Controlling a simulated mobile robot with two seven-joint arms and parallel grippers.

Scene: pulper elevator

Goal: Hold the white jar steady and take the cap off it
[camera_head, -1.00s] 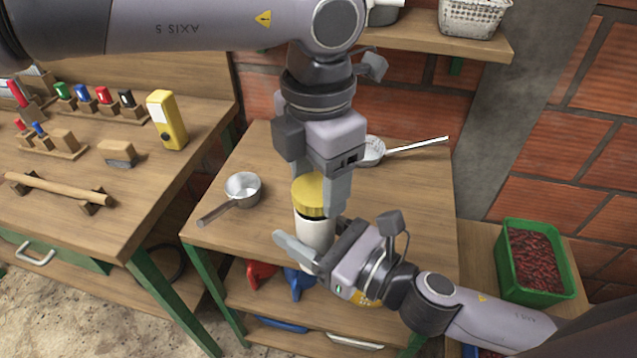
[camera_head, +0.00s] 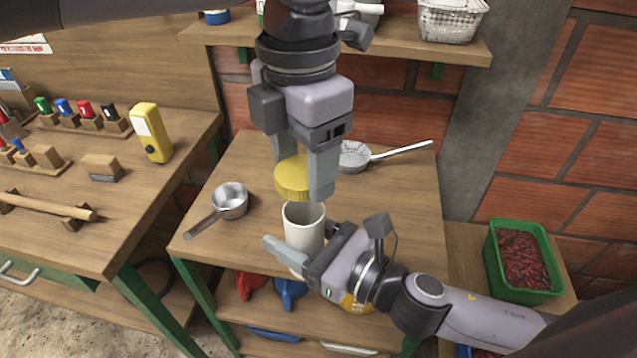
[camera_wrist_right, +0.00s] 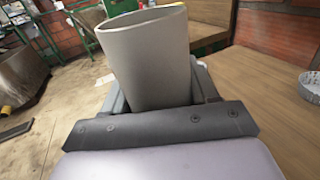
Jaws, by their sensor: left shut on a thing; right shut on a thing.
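The white jar (camera_head: 303,229) is upright with its mouth open, in the middle of the head view. My right gripper (camera_head: 300,250) is shut on its body from the right. In the right wrist view the jar (camera_wrist_right: 146,60) stands between the fingers, its rim uncovered. The yellow cap (camera_head: 292,178) is above the jar and apart from it. My left gripper (camera_head: 302,172) points down from above and is shut on the cap, with a gap between cap and jar mouth. The jar's base is partly hidden by the right gripper.
A small saucepan (camera_head: 230,200) stands on the wooden table (camera_head: 255,157) left of the jar. A strainer with a white handle (camera_head: 400,151) lies behind at the right. A green crate (camera_head: 520,290) of red beans stands at far right. A yellow device (camera_head: 151,132) stands on the left bench.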

